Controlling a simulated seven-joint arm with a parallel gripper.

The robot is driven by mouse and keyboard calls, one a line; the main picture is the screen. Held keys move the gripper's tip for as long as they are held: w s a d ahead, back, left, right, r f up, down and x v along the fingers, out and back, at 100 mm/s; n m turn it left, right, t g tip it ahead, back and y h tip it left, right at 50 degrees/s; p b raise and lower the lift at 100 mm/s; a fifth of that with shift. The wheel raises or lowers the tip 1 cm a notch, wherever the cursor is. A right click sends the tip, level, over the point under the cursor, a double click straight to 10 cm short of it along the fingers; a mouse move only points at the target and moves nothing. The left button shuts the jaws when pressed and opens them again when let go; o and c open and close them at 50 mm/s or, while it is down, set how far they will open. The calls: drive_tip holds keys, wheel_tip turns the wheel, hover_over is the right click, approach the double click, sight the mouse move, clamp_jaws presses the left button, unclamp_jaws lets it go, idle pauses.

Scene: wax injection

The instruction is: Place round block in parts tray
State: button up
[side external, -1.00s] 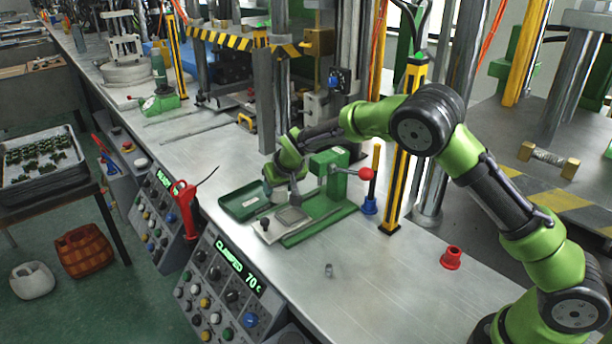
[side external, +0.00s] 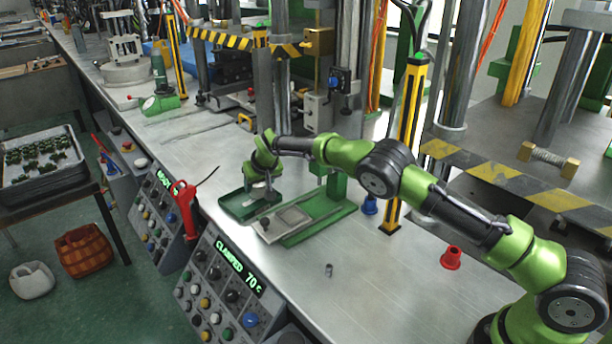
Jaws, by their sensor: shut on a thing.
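The parts tray (side external: 232,208) is a shallow dark green tray on the metal bench. My gripper (side external: 263,196) points down over its right part, close above it. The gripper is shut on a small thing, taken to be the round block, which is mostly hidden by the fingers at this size. I cannot tell whether it touches the tray floor.
A grey mould plate (side external: 290,217) with a dark knob lies on a green base (side external: 325,222), right beside the tray. A green press stand (side external: 337,184) is partly behind my arm. A small grey cylinder (side external: 328,270), a red cup (side external: 452,258) and a blue cup (side external: 370,205) stand on the bench.

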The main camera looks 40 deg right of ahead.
drive_tip(key=shift+f, duration=0.5)
drive_tip(key=shift+f, duration=0.1)
drive_tip(key=o, duration=0.9)
drive_tip(key=shift+f, duration=0.1)
